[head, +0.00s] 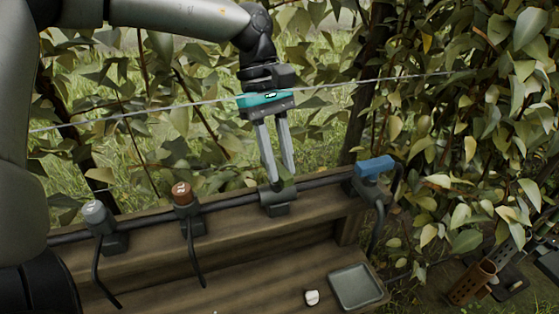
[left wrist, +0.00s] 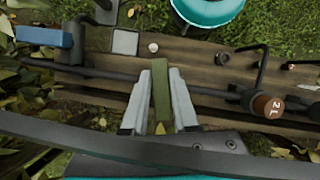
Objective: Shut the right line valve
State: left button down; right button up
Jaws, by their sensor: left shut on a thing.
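My left gripper (head: 284,184) reaches down to a valve body (head: 276,203) on the dark pipe. It is shut on the green valve lever (head: 287,183), mostly hidden between the fingers in the head view. In the left wrist view the green lever (left wrist: 162,96) lies between the fingertips (left wrist: 161,100) and looks crosswise to the pipe (left wrist: 105,76). No readable label shows on this valve. A blue handle (head: 373,167) sits at the pipe's right end; the blue handle also shows in the left wrist view (left wrist: 43,36). My right gripper is not in view.
A brown cap marked 2 (head: 183,193) and a grey cap (head: 95,213) stand on the pipe to the left. A wooden bench (head: 255,276) holds a grey tray (head: 356,286) and a small white object (head: 312,297). A wire (head: 180,106) and foliage lie behind.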

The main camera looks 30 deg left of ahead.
pick_arm(q)
jog(key=c, duration=0.7)
grip_release()
jog(key=shift+r, duration=0.1)
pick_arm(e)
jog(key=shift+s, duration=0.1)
pick_arm(q)
jog(key=shift+r+p, duration=0.45)
jog(key=shift+r, duration=0.4)
notch_tip(320, 180, up, 3)
jog(key=shift+f+p, duration=0.1)
jog(key=shift+p, duration=0.5)
notch_tip(320, 180, up, 5)
jog(key=p, duration=0.2)
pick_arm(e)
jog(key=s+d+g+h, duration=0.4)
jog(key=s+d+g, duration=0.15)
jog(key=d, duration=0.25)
pick_arm(q)
notch_tip(320, 180, up, 8)
jog(key=r+p, duration=0.1)
jog(key=p, duration=0.3)
send_over(279, 168)
jog(key=shift+r, duration=0.65)
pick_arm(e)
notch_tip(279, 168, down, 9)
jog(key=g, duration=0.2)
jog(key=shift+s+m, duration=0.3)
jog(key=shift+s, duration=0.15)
